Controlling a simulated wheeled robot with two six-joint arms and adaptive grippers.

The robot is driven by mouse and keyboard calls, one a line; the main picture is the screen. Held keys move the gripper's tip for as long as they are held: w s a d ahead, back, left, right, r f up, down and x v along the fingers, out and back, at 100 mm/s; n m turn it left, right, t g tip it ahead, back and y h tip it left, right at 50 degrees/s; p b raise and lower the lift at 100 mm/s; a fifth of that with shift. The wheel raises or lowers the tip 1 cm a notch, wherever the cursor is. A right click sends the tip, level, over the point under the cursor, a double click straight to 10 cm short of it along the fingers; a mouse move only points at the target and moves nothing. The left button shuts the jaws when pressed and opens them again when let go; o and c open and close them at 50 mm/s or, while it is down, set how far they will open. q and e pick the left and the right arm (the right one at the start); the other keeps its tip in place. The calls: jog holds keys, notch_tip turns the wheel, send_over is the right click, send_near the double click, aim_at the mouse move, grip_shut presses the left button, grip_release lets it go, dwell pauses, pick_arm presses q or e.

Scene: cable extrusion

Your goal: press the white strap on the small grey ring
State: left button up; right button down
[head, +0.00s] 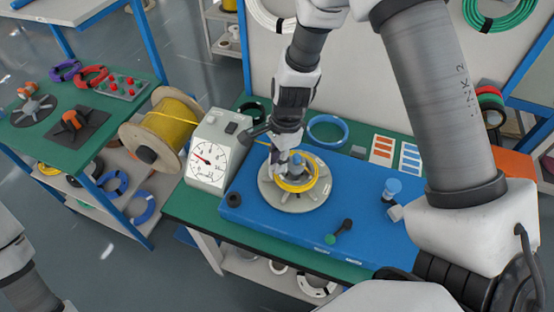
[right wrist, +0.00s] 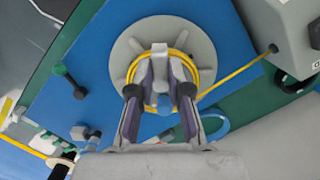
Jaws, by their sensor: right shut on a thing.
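A yellow cable coil (head: 309,184) lies on a round grey spoked plate (head: 273,197) on the blue board. In the right wrist view the coil (right wrist: 211,70) runs around the plate's middle (right wrist: 125,50). My right gripper (head: 284,172) is down at the coil. In the wrist view its fingers (right wrist: 161,64) close in on a short upright white piece, which looks like the white strap (right wrist: 159,74), lying across the coil. A blue-topped peg (right wrist: 164,104) shows between the fingers. I cannot make out a separate small grey ring. My left gripper is not in view.
A grey dial gauge box (head: 207,152) stands left of the blue board (head: 262,227); the yellow cable passes by it. A wooden spool (head: 160,129) is further left.

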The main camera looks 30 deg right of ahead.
aim_at(276, 177)
jog(key=shift+w+f+b, duration=0.25)
jog(key=shift+f+b, duration=0.1)
jog(key=shift+f, duration=0.5)
jog(key=shift+s+r, duration=0.15)
jog(key=shift+s, duration=0.05)
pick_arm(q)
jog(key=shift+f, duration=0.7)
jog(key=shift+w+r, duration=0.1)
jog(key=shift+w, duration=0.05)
pick_arm(e)
jog(key=shift+w+a, duration=0.1)
jog(key=shift+w, duration=0.1)
jog(key=shift+s, duration=0.1)
pick_arm(q)
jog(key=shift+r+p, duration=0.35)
jog(key=shift+p, duration=0.2)
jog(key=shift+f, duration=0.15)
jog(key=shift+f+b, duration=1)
jog(key=shift+b, duration=0.1)
pick_arm(e)
jog(key=shift+f, duration=1.55)
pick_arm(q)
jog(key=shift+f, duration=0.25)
pick_arm(e)
jog(key=shift+f, duration=0.45)
